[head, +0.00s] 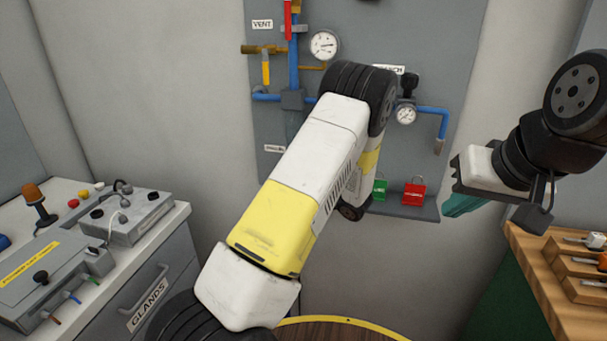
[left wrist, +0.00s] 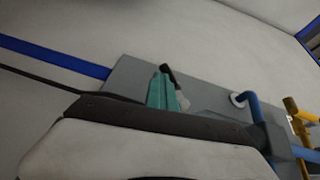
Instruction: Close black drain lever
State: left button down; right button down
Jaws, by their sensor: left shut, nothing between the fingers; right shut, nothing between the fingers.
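The black drain lever (left wrist: 171,74) shows in the left wrist view as a dark handle tip, right beside the teal fingers of my left gripper (left wrist: 161,88). I cannot tell whether they touch. The fingers are together and empty. In the head view my left arm crosses the grey panel (head: 408,171) and hides the lever and the left gripper. A small label (head: 274,148), too small to read, sits at the panel's lower left. My right gripper (head: 458,207) is shut and empty, right of the panel and away from it.
The panel carries a VENT label (head: 262,24), a yellow lever (head: 266,70), gauges (head: 324,45) and blue pipes. A GLANDS drawer cabinet (head: 150,285) stands left, a wooden bench (head: 545,268) right.

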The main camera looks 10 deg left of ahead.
pick_arm(q)
jog(key=a+m+t+y, duration=0.1)
jog(key=y, duration=0.1)
jog(key=a+r+m+t+y, duration=0.1)
jog(key=shift+a+m+t+y, duration=0.1)
jog(key=shift+m+t+y, duration=0.2)
jog(key=shift+m+y, duration=0.1)
dwell(0.6)
jog(key=v, duration=0.7)
jog(key=shift+s+d, duration=0.2)
jog(key=shift+d, duration=0.05)
jog(key=shift+f, duration=0.1)
